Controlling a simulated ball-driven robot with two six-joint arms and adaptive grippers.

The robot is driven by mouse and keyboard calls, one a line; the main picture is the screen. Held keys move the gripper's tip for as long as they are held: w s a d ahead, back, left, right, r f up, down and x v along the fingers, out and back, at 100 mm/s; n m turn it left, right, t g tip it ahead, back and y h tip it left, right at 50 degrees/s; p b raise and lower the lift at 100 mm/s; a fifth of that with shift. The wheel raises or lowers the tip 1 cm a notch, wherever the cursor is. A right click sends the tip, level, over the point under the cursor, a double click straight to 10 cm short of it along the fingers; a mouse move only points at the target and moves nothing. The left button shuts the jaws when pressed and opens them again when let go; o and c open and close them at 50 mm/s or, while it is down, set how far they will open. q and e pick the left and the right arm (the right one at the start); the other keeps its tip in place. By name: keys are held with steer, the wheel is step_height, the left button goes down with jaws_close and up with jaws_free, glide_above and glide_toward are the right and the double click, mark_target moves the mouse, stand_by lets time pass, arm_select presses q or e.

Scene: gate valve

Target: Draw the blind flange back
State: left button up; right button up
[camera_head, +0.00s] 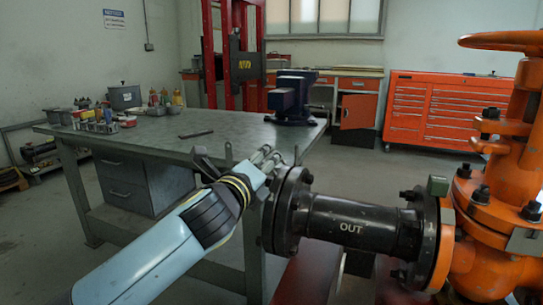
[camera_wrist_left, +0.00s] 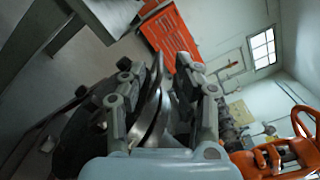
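The black pipe spool marked OUT (camera_head: 352,222) runs left from the orange valve (camera_head: 490,215) in the head view. At its left end is a thick round flange end (camera_head: 290,210) with bolts; I cannot clearly separate the blind flange from the spool's own flange. My left gripper (camera_head: 270,160) is at the upper left rim of that end. In the left wrist view its fingers stand apart on both sides of a thin metal disc rim (camera_wrist_left: 154,110), and I see no firm closing on it. The valve also shows in that view (camera_wrist_left: 285,155). My right gripper is out of view.
A grey workbench (camera_head: 225,135) with a dark vise (camera_head: 292,95) and small bottles and tools (camera_head: 100,115) stands behind my left arm. An orange tool cabinet (camera_head: 440,105) is at the back right. Open floor lies between the bench and the cabinet.

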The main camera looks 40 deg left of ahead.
mark_target(271, 156)
arm_select(q)
steer(key=shift+x, duration=1.85)
jaws_close()
